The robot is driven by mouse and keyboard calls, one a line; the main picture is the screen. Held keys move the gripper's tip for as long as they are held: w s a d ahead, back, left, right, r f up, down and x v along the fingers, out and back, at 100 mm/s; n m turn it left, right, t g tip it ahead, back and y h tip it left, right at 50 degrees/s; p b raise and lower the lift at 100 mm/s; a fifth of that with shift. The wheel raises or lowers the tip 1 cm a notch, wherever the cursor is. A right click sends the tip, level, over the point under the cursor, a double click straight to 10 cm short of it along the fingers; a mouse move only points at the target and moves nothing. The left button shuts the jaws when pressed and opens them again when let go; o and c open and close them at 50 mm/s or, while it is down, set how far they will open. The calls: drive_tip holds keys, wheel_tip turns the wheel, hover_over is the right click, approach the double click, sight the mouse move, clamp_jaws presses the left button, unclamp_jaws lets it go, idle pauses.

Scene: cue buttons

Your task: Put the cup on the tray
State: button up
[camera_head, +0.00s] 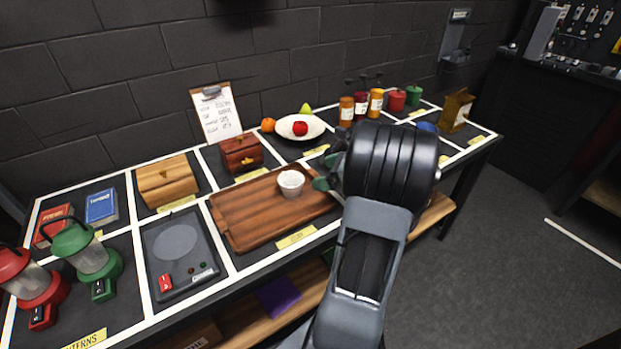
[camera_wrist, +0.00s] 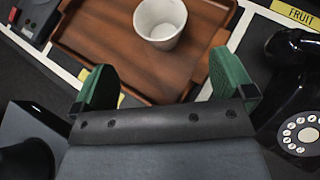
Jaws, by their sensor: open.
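A small white cup (camera_head: 291,183) stands upright on the brown wooden tray (camera_head: 238,222), toward the tray's right part. In the wrist view the cup (camera_wrist: 160,20) is at the top middle, its open mouth facing up, with the tray (camera_wrist: 100,55) around it. My gripper (camera_wrist: 168,80) has green fingers spread apart with nothing between them. The cup is beyond the fingertips and apart from them. In the head view my arm hides most of the gripper; a green finger (camera_head: 321,184) shows just right of the cup.
A black rotary telephone (camera_wrist: 295,110) stands close to the right finger. A scale (camera_head: 178,258) is left of the tray, a small chest (camera_head: 241,153) and a fruit bowl (camera_head: 300,128) behind it. Lanterns (camera_head: 88,258) stand at the far left. The tray's left part is bare.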

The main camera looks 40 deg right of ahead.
drive_tip(key=s+a+n+g, duration=0.2)
drive_tip(key=a+n+g, duration=0.5)
drive_tip(key=a+n, duration=0.95)
drive_tip(key=s+a+n+h, duration=0.5)
drive_tip(key=s+a+n, duration=0.1)
drive_tip(key=a+n, duration=0.6)
drive_tip(key=shift+s+r+n+g+h, duration=0.15)
drive_tip(key=shift+s+n+g+h, duration=0.25)
drive_tip(key=shift+n, duration=0.55)
drive_tip(key=shift+r, duration=0.1)
